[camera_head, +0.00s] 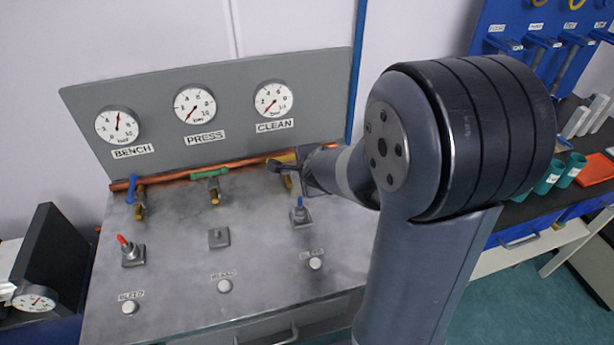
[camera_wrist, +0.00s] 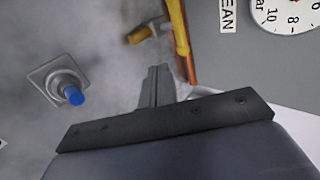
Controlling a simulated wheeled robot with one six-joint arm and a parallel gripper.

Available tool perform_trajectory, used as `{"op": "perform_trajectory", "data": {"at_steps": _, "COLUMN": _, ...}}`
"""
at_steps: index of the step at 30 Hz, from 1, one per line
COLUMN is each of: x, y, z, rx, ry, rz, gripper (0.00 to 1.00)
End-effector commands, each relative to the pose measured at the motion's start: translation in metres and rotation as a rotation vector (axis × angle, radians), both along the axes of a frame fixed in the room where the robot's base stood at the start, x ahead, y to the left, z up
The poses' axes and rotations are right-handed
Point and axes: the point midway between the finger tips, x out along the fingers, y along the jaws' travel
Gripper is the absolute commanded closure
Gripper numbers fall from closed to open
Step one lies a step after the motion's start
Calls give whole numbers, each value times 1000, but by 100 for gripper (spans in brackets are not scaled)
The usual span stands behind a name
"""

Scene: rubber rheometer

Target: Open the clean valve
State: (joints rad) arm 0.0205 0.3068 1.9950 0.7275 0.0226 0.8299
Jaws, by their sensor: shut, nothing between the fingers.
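The clean valve has a yellow handle (camera_head: 283,158) under the CLEAN gauge (camera_head: 272,99), partly hidden by my gripper in the head view. In the wrist view the yellow handle (camera_wrist: 178,25) lies along the copper pipe, crosswise to the valve's short stub (camera_wrist: 140,34). The CLEAN gauge needle points low. My gripper (camera_head: 277,165) is at the valve in the head view. In the wrist view my gripper (camera_wrist: 158,72) is shut and empty, its tips just short of the handle. I cannot tell whether they touch it.
The copper pipe (camera_head: 170,180) runs along the panel's foot. The green PRESS handle (camera_head: 209,173) lies along it; the blue BENCH handle (camera_head: 131,190) stands across it. A blue-tipped fitting (camera_head: 299,213) and a red-tipped one (camera_head: 128,246) stand on the bench. Several bleed buttons (camera_head: 224,286) are in front.

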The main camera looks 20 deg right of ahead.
Motion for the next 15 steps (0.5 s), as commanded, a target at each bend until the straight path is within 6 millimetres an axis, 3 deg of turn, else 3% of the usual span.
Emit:
{"op": "perform_trajectory", "data": {"at_steps": 1, "x": 9, "y": 0, "z": -15, "rx": 0, "ry": 2, "rz": 0, "gripper": 100}}
{"op": "perform_trajectory", "data": {"at_steps": 4, "x": 25, "y": 0, "z": -29, "rx": 0, "ry": 2, "rz": 0, "gripper": 100}}
{"op": "perform_trajectory", "data": {"at_steps": 6, "x": 35, "y": 0, "z": -20, "rx": 0, "ry": 1, "rz": 0, "gripper": 100}}
{"op": "perform_trajectory", "data": {"at_steps": 15, "x": 61, "y": 0, "z": -21, "rx": -1, "ry": 0, "rz": 1, "gripper": 100}}
